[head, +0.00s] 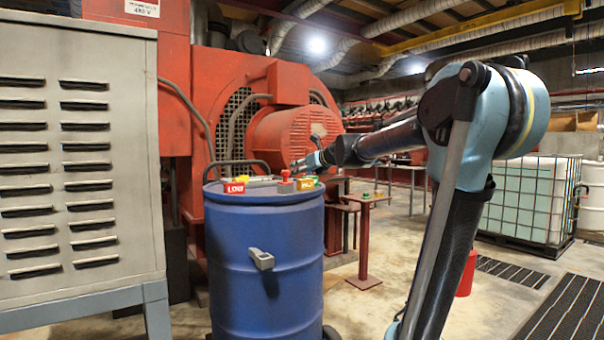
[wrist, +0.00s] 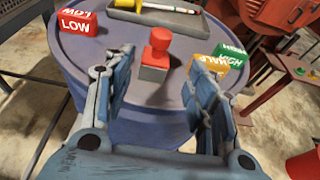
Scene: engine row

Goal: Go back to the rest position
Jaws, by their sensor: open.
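My gripper (wrist: 160,95) is open and empty in the wrist view, with its two fingers spread at the near edge of the blue drum's top. In the head view my gripper (head: 305,164) is at the right side of the drum top, at the end of my outstretched arm. A red stamp-like object (wrist: 157,55) stands upright on the drum, beyond and between the fingertips, and no finger appears to touch it. It also shows in the head view (head: 285,182). The blue drum (head: 267,265) stands upright on the floor.
A red LOW block (wrist: 77,22) lies at the drum's left. A dark tray (wrist: 175,18) is at the back. A grey cabinet (head: 75,150) stands left, and a red post stand (head: 365,240) right.

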